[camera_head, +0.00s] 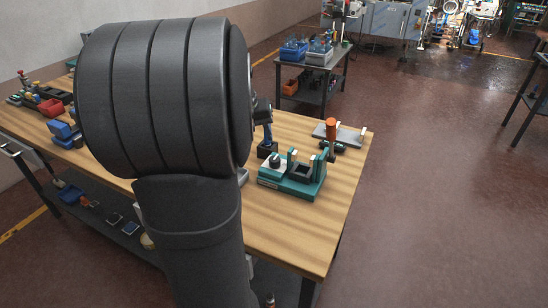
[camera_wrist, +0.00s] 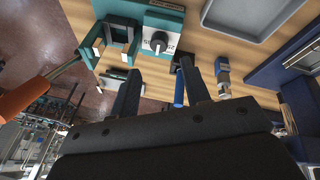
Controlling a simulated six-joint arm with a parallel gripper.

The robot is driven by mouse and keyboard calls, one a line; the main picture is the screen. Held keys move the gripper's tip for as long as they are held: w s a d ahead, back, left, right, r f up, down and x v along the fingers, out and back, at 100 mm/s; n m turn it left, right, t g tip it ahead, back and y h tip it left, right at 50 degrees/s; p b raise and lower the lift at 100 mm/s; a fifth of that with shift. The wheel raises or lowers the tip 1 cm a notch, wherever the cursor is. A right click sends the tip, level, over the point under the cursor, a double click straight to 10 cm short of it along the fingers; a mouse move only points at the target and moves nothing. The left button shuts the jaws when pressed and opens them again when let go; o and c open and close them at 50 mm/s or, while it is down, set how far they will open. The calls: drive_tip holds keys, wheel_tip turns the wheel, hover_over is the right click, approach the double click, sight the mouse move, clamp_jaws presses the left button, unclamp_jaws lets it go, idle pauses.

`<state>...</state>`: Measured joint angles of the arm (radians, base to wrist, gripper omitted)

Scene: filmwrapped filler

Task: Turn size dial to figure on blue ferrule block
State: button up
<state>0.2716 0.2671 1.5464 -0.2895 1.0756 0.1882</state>
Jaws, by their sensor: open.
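The figures are too small to read surely. In the head view the dial (camera_head: 276,160) tops the left end of the teal device (camera_head: 290,186). My gripper (camera_wrist: 160,68) is open and empty, its fingers apart and pointing toward the dial, not touching it. My arm hides most of it in the head view. A small blue block (camera_wrist: 221,64) shows in a row right of the fingers; I cannot tell if it bears a figure.
A grey tray (camera_wrist: 250,28) lies on the wooden table (camera_head: 300,235). The table's front right is clear.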

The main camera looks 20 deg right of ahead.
sight(275, 159)
wheel_tip(275, 159, up, 3)
drive_tip(key=s+d+m+t, duration=0.1)
drive_tip(key=d+m, duration=0.1)
drive_tip(key=m, duration=0.1)
drive_tip(key=shift+m+y, duration=0.3)
drive_tip(key=shift+y, duration=0.1)
drive_tip(key=x, duration=1.7)
drive_tip(key=shift+w+r, duration=0.1)
drive_tip(key=shift+w, duration=0.2)
drive_tip(key=c, duration=0.7)
